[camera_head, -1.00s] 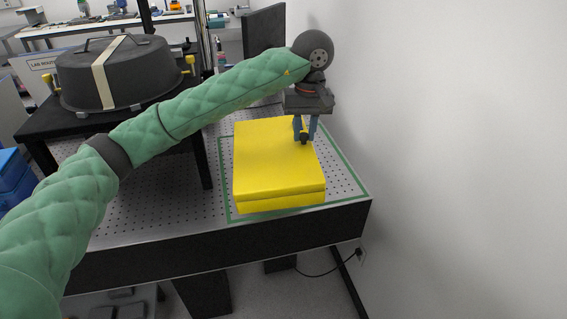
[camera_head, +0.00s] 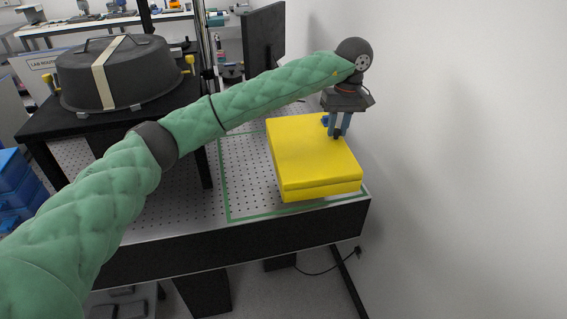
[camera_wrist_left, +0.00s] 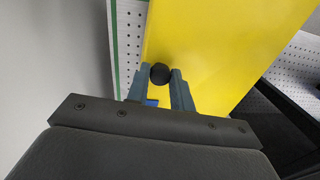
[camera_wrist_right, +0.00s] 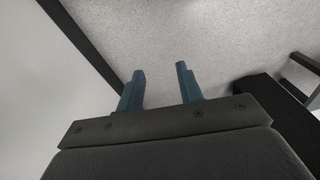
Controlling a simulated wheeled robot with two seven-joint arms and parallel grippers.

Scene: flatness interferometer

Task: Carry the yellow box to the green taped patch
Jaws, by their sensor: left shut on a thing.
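The yellow box (camera_head: 305,150) is over the right part of the green taped patch (camera_head: 226,190), whose left and front tape lines show in the head view. My left gripper (camera_head: 337,134) is shut on the box's black knob (camera_wrist_left: 160,73), near the box's right side. The yellow top (camera_wrist_left: 215,50) fills much of the left wrist view. My right gripper (camera_wrist_right: 160,75) is open and empty, seen only in its wrist view.
The perforated table (camera_head: 245,185) has bare room left of the box. A black stand with a dark domed cover (camera_head: 125,80) is at the left. A white wall (camera_head: 470,150) rises close on the right. A dark monitor (camera_head: 264,40) stands behind.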

